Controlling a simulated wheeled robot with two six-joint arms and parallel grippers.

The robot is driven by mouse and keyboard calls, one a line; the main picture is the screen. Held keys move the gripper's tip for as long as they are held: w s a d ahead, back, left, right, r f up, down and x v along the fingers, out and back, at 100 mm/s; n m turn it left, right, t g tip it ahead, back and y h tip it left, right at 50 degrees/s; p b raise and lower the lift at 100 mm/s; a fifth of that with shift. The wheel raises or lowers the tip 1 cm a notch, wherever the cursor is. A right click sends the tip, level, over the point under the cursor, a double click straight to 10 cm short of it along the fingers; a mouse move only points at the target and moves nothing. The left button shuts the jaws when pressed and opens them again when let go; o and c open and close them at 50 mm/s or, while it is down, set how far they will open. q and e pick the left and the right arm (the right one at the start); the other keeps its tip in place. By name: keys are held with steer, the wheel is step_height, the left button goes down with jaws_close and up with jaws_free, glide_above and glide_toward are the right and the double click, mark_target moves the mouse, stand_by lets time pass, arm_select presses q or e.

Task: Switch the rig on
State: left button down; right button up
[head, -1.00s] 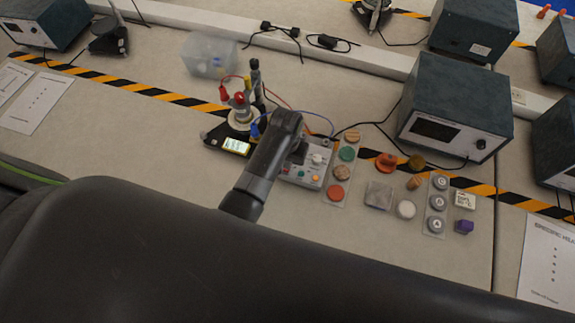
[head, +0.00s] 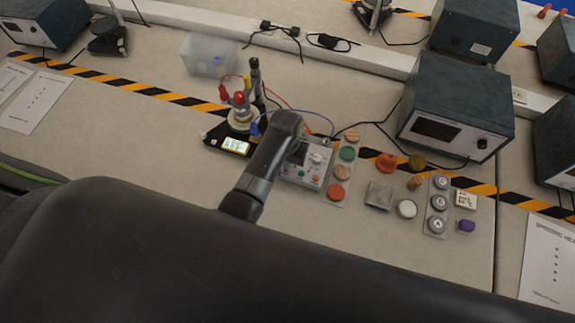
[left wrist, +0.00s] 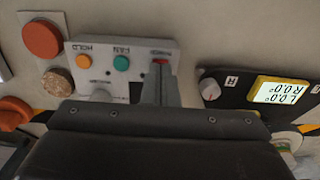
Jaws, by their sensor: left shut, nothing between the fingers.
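The rig's control box (head: 313,163) is a pale panel with knobs and buttons, partly hidden behind my left arm in the head view. In the left wrist view the panel (left wrist: 136,50) appears upside down, with an orange HOLD button (left wrist: 84,60), a green FAN button (left wrist: 121,62) and a red button (left wrist: 160,63) whose label is hard to read. My left gripper (left wrist: 159,73) is shut and empty, its fingertips over or against the red button; I cannot tell whether they touch it. My right gripper is not in view.
A black unit with a lit yellow display (left wrist: 282,90) reading L 0.0, R 0.0 sits beside the box. A stand with cables (head: 240,113) rises behind it. Coloured discs (head: 336,192) and other small parts lie to the right. A large instrument (head: 455,110) stands farther back.

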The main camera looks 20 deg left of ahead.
arm_select(q)
steer(key=shift+f, duration=0.35)
steer(key=shift+r, duration=0.1)
step_height(320, 180, up, 3)
steer(key=shift+f+p, duration=0.15)
steer(key=shift+p, duration=1.1)
steer(key=shift+r, duration=2.1)
